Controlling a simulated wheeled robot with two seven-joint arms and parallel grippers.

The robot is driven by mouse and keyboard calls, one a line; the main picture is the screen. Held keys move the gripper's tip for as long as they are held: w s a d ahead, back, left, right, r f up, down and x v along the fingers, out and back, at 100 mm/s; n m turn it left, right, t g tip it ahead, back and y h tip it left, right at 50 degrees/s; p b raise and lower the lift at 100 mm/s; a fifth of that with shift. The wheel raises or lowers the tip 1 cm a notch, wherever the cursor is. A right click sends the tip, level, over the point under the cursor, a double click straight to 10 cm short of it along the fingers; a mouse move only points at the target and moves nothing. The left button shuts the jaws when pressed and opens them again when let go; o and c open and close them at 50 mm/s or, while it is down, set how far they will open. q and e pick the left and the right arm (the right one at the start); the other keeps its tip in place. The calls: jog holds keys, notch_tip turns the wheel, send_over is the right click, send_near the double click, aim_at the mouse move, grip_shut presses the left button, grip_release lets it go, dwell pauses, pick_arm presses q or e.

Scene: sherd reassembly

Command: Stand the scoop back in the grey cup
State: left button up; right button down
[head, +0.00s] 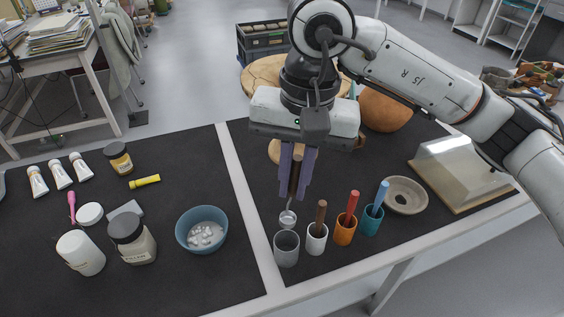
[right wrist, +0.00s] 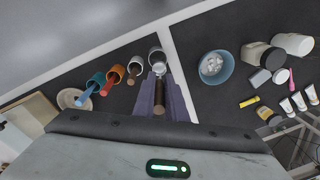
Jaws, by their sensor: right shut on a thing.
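The scoop has a brown handle (right wrist: 159,98) and a small metal bowl (head: 287,218). My right gripper (head: 295,192) is shut on the handle and holds the scoop upright, bowl down. The grey cup (head: 286,248) stands on the dark table mat at the left end of a row of cups. The scoop's bowl shows just above the cup's far rim in the head view, outside the cup. In the right wrist view the grey cup (right wrist: 156,53) lies just beyond the bowl; the exact height gap is hard to tell. My left gripper is not in view.
A white cup (head: 317,240), an orange cup (head: 344,231) and a teal cup (head: 371,221), each holding a handled tool, stand close to the right. A blue bowl (head: 202,230) with white pieces is to the left. A stone-coloured ring dish (head: 405,195) lies farther right.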

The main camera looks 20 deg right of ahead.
aim_at(292, 225)
jog(key=shift+s+f+b, duration=0.25)
jog(key=shift+f+b, duration=0.2)
jog(key=shift+f, duration=0.45)
jog(key=shift+f+b, duration=0.3)
jog(key=shift+f, duration=0.4)
notch_tip(292, 225, down, 3)
jog(key=shift+r+b, duration=0.1)
jog(key=shift+b, duration=1.1)
notch_tip(292, 225, down, 2)
jog(key=shift+f+b, duration=0.1)
jog(key=shift+b, duration=0.95)
notch_tip(292, 225, down, 2)
jog(key=shift+f+b, duration=0.15)
jog(key=shift+b, duration=1.1)
jog(key=shift+f+b, duration=0.4)
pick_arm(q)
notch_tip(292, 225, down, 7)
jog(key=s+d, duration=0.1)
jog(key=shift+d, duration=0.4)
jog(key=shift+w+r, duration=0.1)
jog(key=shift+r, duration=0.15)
